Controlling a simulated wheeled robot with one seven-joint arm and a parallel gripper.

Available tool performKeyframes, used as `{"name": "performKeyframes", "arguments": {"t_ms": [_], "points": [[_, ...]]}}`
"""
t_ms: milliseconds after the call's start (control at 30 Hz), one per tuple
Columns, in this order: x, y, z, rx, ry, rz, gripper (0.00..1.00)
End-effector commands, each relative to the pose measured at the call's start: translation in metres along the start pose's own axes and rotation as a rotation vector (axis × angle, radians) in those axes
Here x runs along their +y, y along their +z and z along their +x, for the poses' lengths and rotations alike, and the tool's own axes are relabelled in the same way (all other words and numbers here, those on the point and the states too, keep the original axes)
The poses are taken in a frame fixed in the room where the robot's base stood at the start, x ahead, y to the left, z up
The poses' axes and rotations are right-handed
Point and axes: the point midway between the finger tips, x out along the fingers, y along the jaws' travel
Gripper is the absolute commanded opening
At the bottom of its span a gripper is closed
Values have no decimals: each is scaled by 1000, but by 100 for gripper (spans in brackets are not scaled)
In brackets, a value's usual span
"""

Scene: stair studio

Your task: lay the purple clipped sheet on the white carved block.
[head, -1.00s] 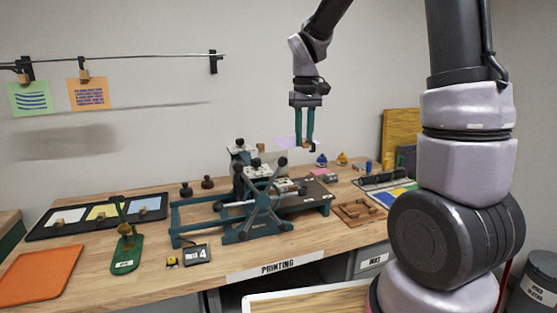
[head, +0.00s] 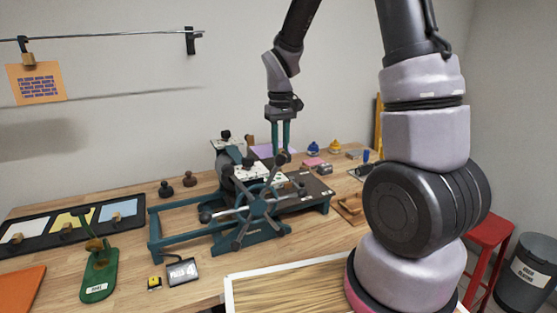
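My gripper (head: 280,151) points straight down behind the press's spoked wheel. Its two teal fingers stand a small gap apart, and their tips are partly hidden by a press handle. The purple sheet (head: 261,151) shows as a pale lavender strip beside the fingertips, low over the press; its clip is hidden now. A white piece with dark marks, which looks like the white carved block (head: 246,173), lies on the press bed just below and left of the gripper, partly behind the wheel. I cannot tell whether sheet and block touch.
The teal press (head: 250,238) fills the middle of the wooden bench, its wheel and handles in front of the gripper. Dark stamps (head: 189,180), a green stand (head: 100,276) and a black tray (head: 42,238) are at left. Small coloured items (head: 314,149) stand at back right.

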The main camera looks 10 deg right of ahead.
Motion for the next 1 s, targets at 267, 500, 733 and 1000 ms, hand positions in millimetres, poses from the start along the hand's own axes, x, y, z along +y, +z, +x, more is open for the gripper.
{"name": "performKeyframes", "arguments": {"t_ms": [267, 500, 733, 1000], "points": [[0, 4, 43, -1, 0, 1, 0], [0, 4, 55, 0, -1, 4, 0], [0, 4, 72, 0, 0, 2, 0], [0, 4, 92, 0, -1, 3, 0]]}}
